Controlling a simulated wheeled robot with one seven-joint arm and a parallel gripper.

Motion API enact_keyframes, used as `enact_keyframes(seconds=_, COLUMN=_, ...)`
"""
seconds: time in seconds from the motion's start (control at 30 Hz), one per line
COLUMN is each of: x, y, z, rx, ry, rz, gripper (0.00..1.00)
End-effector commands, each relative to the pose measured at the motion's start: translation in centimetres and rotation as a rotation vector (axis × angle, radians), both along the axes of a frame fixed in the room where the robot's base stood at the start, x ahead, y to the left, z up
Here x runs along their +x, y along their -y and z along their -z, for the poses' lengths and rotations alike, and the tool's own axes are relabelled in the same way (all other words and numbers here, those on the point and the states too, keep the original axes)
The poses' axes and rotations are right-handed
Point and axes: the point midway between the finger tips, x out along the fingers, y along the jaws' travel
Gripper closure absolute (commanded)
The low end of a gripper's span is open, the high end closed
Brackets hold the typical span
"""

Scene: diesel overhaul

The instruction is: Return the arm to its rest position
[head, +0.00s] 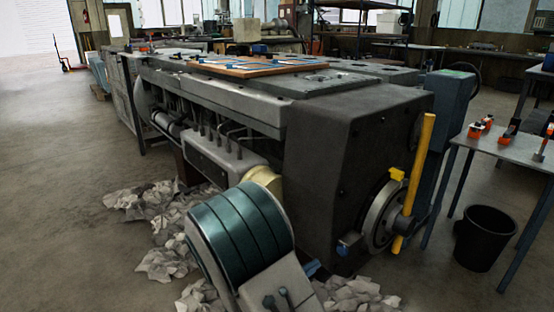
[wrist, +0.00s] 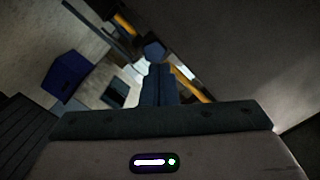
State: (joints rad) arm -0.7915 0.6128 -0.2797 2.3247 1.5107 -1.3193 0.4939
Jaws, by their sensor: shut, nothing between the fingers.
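My gripper (wrist: 159,70) shows in the wrist view with its two dark blue fingers side by side, shut and empty. Its pale body with a lit strip fills the lower part of that view. In the head view, my arm, with a teal banded link and pale housing, is low in the middle, in front of the engine. My gripper cannot be made out clearly there. The large grey diesel engine (head: 335,150) stands just beyond the arm. Whether the arm touches it cannot be told.
A yellow bar (head: 423,160) stands upright at the engine's flywheel (head: 380,217). Crumpled rags (head: 165,262) lie on the floor left of the arm. A black bin (head: 483,238) and a side table (head: 500,142) with orange tools stand right.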

Motion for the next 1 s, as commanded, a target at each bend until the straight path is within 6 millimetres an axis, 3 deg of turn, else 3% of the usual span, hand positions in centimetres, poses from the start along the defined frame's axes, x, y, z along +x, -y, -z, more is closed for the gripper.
enact_keyframes(seconds=0.03, x=0.7, y=0.1, z=-2.1, rx=0.047, ry=-0.021, rz=-0.027, gripper=1.0)
enact_keyframes(seconds=0.3, x=4.0, y=-2.2, z=-9.9, rx=0.312, ry=-0.228, rz=-0.336, gripper=1.0)
enact_keyframes(seconds=0.5, x=3.9, y=-4.6, z=-17.1, rx=0.41, ry=-0.385, rz=-0.604, gripper=1.0)
enact_keyframes(seconds=0.77, x=0.0, y=-6.3, z=-27.3, rx=0.394, ry=-0.611, rz=-0.934, gripper=1.0)
enact_keyframes(seconds=1.0, x=-6.7, y=-5.1, z=-35.7, rx=0.264, ry=-0.876, rz=-1.155, gripper=1.0)
